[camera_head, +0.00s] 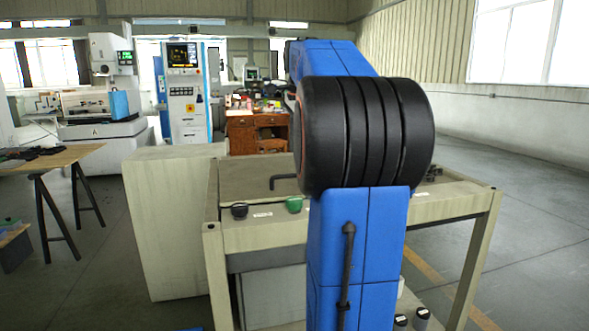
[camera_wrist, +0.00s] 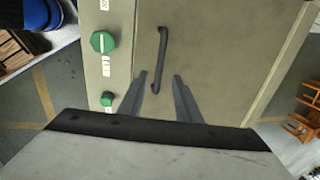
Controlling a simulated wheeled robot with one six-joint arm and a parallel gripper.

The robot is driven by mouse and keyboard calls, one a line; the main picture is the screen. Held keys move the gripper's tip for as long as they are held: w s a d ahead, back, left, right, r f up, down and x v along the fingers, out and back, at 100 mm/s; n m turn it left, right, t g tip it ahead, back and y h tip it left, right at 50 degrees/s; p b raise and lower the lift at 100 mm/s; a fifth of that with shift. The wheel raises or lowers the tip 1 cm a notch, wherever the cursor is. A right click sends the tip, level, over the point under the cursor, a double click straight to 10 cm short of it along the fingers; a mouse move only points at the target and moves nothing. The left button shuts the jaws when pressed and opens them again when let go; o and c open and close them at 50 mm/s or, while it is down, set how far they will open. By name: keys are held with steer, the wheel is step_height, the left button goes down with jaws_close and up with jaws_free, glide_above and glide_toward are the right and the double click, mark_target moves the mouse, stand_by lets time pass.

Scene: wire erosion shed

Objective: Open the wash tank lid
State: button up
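The wash tank lid (camera_head: 245,172) is a flat beige panel in the bench top in the head view, and it lies shut. It fills much of the wrist view (camera_wrist: 220,65). Its dark bar handle (camera_head: 284,180) stands up from it, partly hidden by my arm in the head view. The wrist view shows the whole handle (camera_wrist: 161,60) running lengthwise up the picture. My gripper (camera_wrist: 160,76) is open and empty, with a finger on each side of the handle's lower part in the picture. I cannot tell the height gap. My arm hides the gripper in the head view.
A black knob (camera_head: 238,211) and a green knob (camera_head: 294,204) sit on the bench's front strip. The wrist view shows two green knobs (camera_wrist: 103,42) left of the lid. A beige cabinet (camera_head: 170,220) stands left of the bench. Open floor (camera_head: 540,240) lies to the right.

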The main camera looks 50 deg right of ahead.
mark_target(294, 175)
steer(key=f, duration=0.2)
steer(key=w+f, duration=0.1)
steer(key=f, duration=0.4)
steer(key=shift+w+d+f, duration=0.15)
steer(key=shift+d+f, duration=0.05)
steer(key=shift+d, duration=0.15)
jaws_close()
